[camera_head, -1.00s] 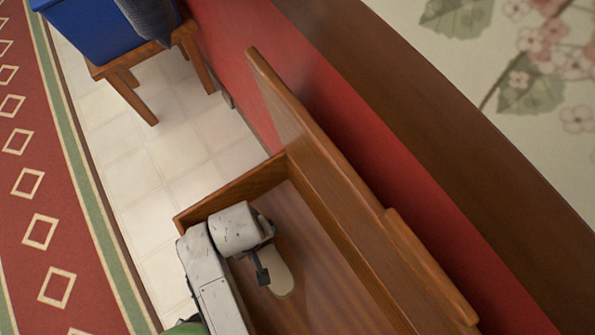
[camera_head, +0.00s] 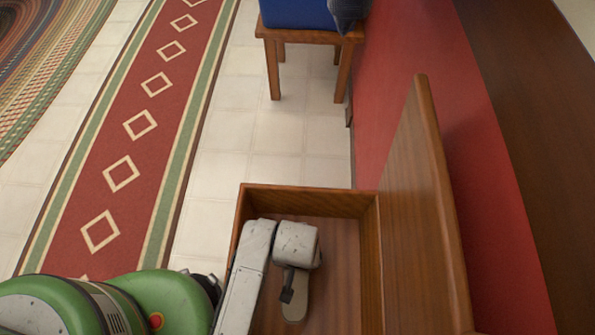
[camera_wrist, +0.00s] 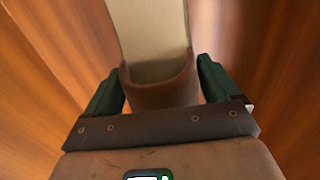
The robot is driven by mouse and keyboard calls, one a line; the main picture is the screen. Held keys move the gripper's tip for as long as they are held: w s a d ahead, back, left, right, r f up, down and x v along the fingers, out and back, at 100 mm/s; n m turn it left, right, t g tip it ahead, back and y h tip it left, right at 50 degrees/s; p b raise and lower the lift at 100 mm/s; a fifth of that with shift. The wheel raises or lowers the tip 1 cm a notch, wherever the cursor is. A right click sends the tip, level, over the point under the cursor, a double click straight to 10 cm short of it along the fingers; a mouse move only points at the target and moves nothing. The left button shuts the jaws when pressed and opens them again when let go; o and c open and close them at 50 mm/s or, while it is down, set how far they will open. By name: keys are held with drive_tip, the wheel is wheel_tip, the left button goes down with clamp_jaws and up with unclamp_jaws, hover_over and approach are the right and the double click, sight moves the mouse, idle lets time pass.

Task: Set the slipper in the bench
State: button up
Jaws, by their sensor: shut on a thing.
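The wooden bench (camera_head: 255,190) is an open box with its lid raised along the wall side. My gripper (camera_head: 287,290) is inside the box opening, over the wooden floor. The slipper (camera_head: 297,304), beige with a brown heel, is below and beside my gripper, within the bench walls. In the wrist view the slipper (camera_wrist: 155,45) extends away between the two dark green fingers of my gripper (camera_wrist: 160,85), which are shut on its brown heel end. Whether the slipper touches the bench floor cannot be told.
The raised lid (camera_head: 420,220) stands at the right against the red wall. A small wooden table (camera_head: 310,38) with a blue bin (camera_head: 297,12) is at the back. A red runner (camera_head: 140,124) and tiled floor lie to the left.

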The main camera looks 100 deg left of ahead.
drive_tip(key=shift+f+b, duration=0.45)
drive_tip(key=shift+f, duration=0.85)
drive_tip(key=shift+f, duration=0.1)
drive_tip(key=o, duration=0.8)
drive_tip(key=shift+o, duration=0.2)
wheel_tip(320, 180, up, 12)
drive_tip(key=p, duration=0.5)
drive_tip(key=shift+p, duration=0.35)
